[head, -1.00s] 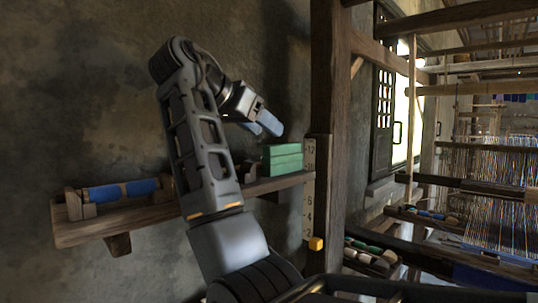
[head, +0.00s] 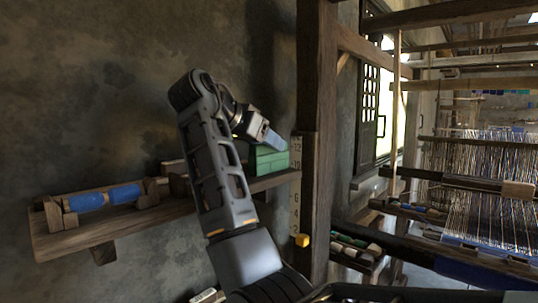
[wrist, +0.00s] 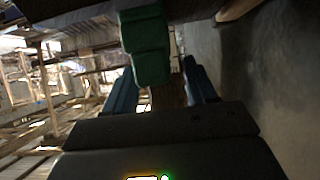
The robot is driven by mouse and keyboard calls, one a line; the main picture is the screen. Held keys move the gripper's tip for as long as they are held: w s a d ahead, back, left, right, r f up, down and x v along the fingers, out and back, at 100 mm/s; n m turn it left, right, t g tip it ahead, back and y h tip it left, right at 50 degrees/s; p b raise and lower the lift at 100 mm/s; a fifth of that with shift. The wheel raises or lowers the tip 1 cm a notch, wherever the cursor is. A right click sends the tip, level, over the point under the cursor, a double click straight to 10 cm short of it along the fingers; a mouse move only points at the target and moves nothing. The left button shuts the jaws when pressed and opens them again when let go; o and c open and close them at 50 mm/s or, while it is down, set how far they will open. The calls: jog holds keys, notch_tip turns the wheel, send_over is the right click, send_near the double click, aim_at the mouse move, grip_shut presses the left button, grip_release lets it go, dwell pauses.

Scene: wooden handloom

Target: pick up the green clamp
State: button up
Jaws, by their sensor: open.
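The green clamp (head: 268,161) is a blocky green piece at the right end of the wooden wall shelf. My gripper (head: 272,137) is close above it in the head view, its fingertips overlapping the clamp's top edge there. In the wrist view the green clamp (wrist: 149,58) shows ahead, between and slightly beyond the two blue fingers of my gripper (wrist: 158,68). The fingers are apart and hold nothing. I cannot tell whether a finger touches the clamp.
The wooden shelf (head: 75,237) also bears a blue roll (head: 105,197) on wooden supports at left. A wooden post with a numbered scale (head: 296,185) and a yellow marker (head: 302,240) stands right beside the clamp. The loom (head: 480,185) fills the right.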

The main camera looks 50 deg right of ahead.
grip_shut()
dwell(0.4)
jog(key=shift+r, duration=0.15)
